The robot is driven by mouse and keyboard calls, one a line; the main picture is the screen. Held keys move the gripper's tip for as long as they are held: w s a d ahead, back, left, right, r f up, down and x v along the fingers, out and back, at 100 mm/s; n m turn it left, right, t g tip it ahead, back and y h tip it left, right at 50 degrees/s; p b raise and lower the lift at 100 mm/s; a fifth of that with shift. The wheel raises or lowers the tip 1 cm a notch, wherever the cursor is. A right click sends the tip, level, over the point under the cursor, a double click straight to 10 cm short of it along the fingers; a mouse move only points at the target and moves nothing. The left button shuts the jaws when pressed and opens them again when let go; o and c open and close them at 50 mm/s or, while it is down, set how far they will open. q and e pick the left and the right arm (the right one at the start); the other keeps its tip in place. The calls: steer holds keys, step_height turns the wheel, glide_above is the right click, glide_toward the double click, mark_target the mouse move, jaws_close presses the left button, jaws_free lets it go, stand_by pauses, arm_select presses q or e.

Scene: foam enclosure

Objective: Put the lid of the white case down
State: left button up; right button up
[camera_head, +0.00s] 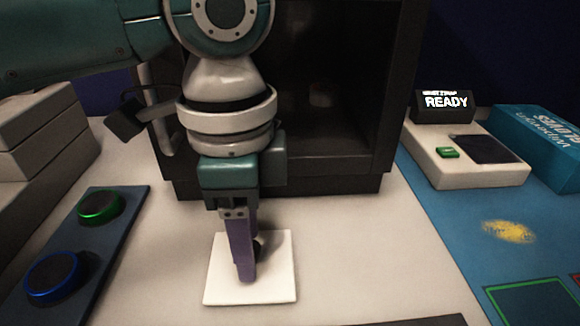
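A low white case (468,158) stands at the right, with a green button and a dark panel on its top. A black piece (443,106) reading "READY" stands up at its back edge; I cannot tell whether this is the lid. My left gripper (246,276) points down over a flat white square (222,288) in the middle, well left of the case. Its purple fingers are seen nearly edge-on and overlap, so their gap is hidden. A small dark shape shows behind the near finger; whether the fingertips touch the square is unclear. My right gripper is out of view.
A dark open-fronted box (381,165) stands behind my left gripper. A dark panel (88,236) with a green-ringed and a blue-ringed button lies at the left. Grey blocks (40,135) are stacked beyond it. A blue glove box (545,140) and blue mat (460,240) are at the right.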

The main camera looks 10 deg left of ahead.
arm_select(q)
steer(key=shift+o, duration=0.2)
step_height(320, 180, up, 12)
steer(key=p, duration=0.1)
steer(key=shift+r, duration=0.15)
steer(key=shift+p, duration=0.3)
